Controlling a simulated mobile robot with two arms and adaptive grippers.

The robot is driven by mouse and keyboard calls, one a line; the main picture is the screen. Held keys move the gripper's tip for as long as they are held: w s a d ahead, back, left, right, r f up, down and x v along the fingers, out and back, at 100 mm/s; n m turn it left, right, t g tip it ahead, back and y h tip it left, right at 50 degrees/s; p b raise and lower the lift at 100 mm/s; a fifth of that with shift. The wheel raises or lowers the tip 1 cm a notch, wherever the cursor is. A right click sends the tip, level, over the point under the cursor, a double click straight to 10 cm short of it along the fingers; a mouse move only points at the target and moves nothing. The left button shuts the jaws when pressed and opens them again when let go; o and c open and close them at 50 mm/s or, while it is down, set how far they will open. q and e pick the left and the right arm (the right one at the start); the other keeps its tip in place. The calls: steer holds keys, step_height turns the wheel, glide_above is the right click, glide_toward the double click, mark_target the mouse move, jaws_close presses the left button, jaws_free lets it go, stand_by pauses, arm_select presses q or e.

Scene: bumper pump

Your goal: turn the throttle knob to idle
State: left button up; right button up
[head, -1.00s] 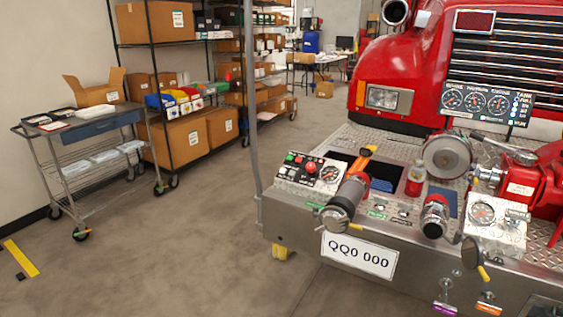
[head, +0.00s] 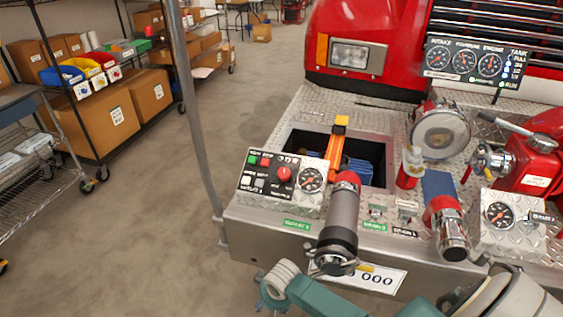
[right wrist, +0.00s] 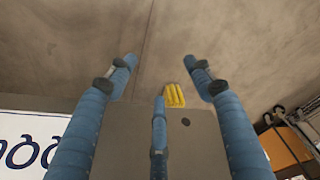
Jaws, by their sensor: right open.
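In the head view my right arm reaches in along the bottom, below and in front of the bumper, apart from the knob. Its fingers are hard to make out there. My left gripper is not in view.
A large capped pipe (head: 341,217) projects forward just right of the panel. An orange-handled lever (head: 335,150) stands behind it. A grey pole (head: 192,110) rises left of the bumper. The licence plate (head: 383,279) is partly hidden. Open floor (head: 145,240) lies to the left.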

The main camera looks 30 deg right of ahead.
steer(key=w+d+r+m, duration=0.1)
steer(key=w+d+r, duration=0.1)
steer(key=w+r, duration=0.8)
step_height(320, 180, up, 29)
steer(key=m+h+p, duration=0.2)
steer(key=m+h, duration=0.1)
steer(key=m, duration=0.5)
glide_above(284, 172)
steer(key=s+a, duration=0.3)
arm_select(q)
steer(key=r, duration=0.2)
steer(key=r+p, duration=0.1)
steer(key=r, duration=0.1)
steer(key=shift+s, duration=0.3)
arm_select(e)
steer(key=x, duration=0.9)
steer(key=shift+w+d+f, duration=0.15)
steer(key=shift+w+f, duration=0.1)
steer(key=shift+f, duration=0.1)
steer(key=c, duration=1.1)
